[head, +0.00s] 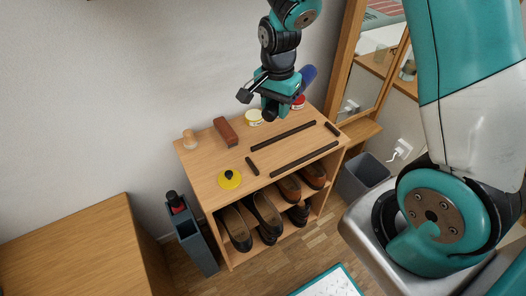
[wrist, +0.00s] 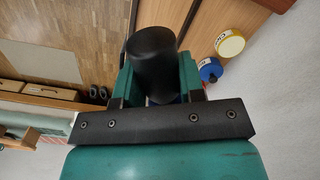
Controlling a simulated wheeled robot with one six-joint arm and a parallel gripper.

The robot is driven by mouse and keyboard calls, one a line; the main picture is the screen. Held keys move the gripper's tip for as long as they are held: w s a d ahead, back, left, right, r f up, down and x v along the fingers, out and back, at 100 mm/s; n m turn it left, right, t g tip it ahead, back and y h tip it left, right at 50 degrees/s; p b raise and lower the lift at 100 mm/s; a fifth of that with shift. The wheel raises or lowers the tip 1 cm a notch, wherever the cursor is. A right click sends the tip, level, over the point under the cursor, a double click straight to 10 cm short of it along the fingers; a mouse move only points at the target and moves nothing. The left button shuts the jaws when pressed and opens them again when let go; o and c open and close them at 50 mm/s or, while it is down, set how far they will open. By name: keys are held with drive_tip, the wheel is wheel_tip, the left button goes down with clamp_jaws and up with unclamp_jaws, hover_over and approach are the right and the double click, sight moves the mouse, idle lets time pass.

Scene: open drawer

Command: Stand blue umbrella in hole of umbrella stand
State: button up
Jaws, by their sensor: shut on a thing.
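The blue umbrella (head: 307,75) is held well above the shoe bench, lying tilted across my gripper (head: 268,98). Its blue part points up and right in the head view. In the wrist view its black end (wrist: 153,62) sits between the two teal fingers of my gripper (wrist: 157,88), which is shut on it. The umbrella stand (head: 196,243) is a tall dark grey box on the floor left of the bench. Its front opening (head: 187,228) looks empty. A black and red item (head: 175,202) stands in its back part.
A wooden cabinet (head: 75,250) stands left of the stand; a grey bin (head: 362,175) stands right.

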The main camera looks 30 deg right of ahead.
sight(272, 163)
drive_tip(key=m+b, duration=0.1)
drive_tip(key=m, duration=0.1)
drive_tip(key=r+m, duration=0.1)
drive_tip(key=shift+a+m+b, duration=0.2)
drive_tip(key=shift+m+b, duration=0.2)
wheel_tip(272, 163, down, 20)
drive_tip(key=b, duration=0.3)
drive_tip(key=shift+r, duration=0.25)
drive_tip(key=shift+f, duration=0.1)
drive_tip(key=o, duration=0.8)
